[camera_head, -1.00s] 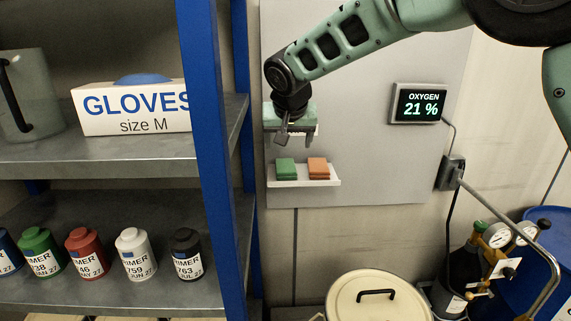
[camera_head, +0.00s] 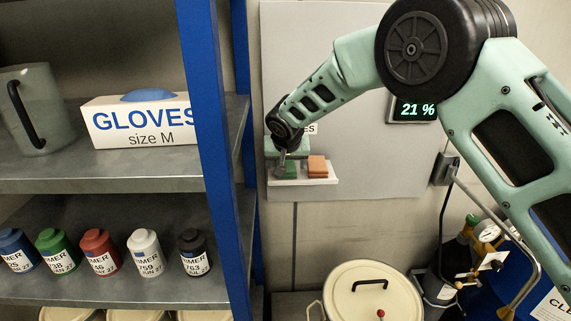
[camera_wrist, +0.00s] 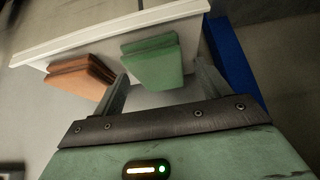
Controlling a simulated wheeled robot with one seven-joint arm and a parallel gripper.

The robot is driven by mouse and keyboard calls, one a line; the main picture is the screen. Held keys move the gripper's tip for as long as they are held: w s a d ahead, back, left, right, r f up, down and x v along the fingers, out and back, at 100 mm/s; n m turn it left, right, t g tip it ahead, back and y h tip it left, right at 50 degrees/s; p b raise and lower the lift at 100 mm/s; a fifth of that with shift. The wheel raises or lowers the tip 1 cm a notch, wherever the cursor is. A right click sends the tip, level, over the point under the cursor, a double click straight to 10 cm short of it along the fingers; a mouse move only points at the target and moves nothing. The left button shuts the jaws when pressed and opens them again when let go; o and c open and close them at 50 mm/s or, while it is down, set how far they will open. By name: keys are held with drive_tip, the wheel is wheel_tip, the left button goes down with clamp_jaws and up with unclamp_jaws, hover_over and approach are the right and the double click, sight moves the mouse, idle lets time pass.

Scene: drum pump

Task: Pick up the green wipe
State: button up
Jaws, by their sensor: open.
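The green wipe (camera_head: 291,171) is a folded stack on a small white wall shelf (camera_head: 330,180), partly hidden behind my gripper (camera_head: 282,168) in the head view. In the wrist view, the green wipe (camera_wrist: 151,63) lies on the shelf (camera_wrist: 110,32), just beyond and between the two spread fingers of my gripper (camera_wrist: 158,88). My gripper is open and nothing is held in it. The orange wipe (camera_head: 317,166) lies to the right of the green one; it also shows left of it in the wrist view (camera_wrist: 80,76).
A blue rack post (camera_head: 215,150) stands close left of the wall shelf and shows at the right in the wrist view (camera_wrist: 232,62). The oxygen display (camera_head: 414,110) hangs to the right. A lidded drum (camera_head: 372,298) stands below.

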drive_tip(key=c, duration=1.1)
drive_tip(key=shift+o, duration=0.2)
drive_tip(key=shift+s+r+b, duration=0.1)
drive_tip(key=shift+r+b, duration=0.05)
drive_tip(key=shift+b, duration=0.45)
drive_tip(key=shift+s+r+b, duration=0.1)
drive_tip(key=shift+r+b, duration=0.15)
drive_tip(key=shift+b, duration=0.15)
drive_tip(key=r+b, duration=0.1)
drive_tip(key=r, duration=0.1)
drive_tip(key=r+b, duration=0.1)
drive_tip(key=r, duration=0.1)
drive_tip(key=r+b, duration=0.1)
drive_tip(key=r, duration=0.1)
drive_tip(key=shift+s+a, duration=0.1)
drive_tip(key=shift+s, duration=0.25)
drive_tip(key=s+b, duration=0.9)
drive_tip(key=s, duration=1)
drive_tip(key=shift+r, duration=0.1)
